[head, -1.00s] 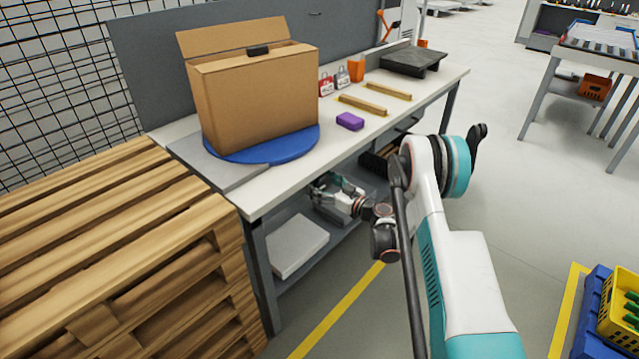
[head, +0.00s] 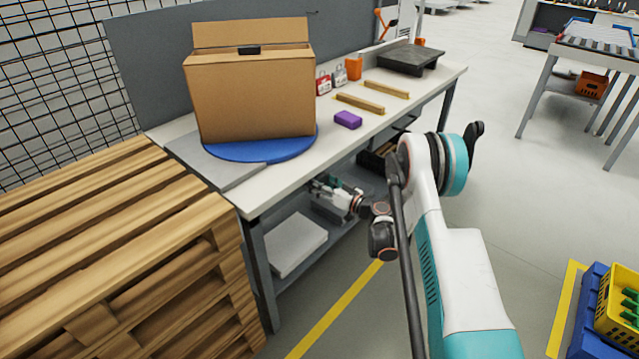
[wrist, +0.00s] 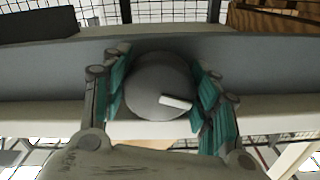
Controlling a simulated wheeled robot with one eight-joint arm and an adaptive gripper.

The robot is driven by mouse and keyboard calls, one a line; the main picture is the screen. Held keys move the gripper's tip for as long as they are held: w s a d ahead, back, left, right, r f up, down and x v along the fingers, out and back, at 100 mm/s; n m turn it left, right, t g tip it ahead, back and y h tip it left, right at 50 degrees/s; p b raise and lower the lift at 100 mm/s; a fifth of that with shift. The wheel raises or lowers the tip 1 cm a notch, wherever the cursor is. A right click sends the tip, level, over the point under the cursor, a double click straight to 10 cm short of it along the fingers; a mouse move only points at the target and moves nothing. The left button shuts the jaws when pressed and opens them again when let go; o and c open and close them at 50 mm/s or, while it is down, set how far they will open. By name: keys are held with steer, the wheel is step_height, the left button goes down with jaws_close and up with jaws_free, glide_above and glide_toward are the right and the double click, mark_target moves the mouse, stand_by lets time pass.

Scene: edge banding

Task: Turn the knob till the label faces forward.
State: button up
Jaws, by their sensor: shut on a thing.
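The grey round knob (wrist: 158,78) with a white bar mark sits between the fingers of my gripper (wrist: 160,88) in the wrist view. The teal finger pads close on it from both sides; the white mark points right and slightly down. In the head view my gripper (head: 318,188) is below the bench's front edge, and the knob cannot be made out there. On the bench a brown cardboard box (head: 255,100) stands on a blue turntable (head: 265,150). A broad plain face of the box shows; I see no label on it. A black piece (head: 249,50) sits at its top edge.
The workbench (head: 300,165) also holds a purple block (head: 348,119), yellow bars (head: 360,104), padlock-like items and an orange cup (head: 353,68). A wooden pallet stack (head: 100,240) stands close at left.

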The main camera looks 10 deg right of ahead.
steer(key=o, duration=1.1)
steer(key=shift+c, duration=0.2)
steer(key=shift+d, duration=0.1)
steer(key=v, duration=0.7)
steer(key=shift+s, duration=0.15)
steer(key=shift+d, duration=0.1)
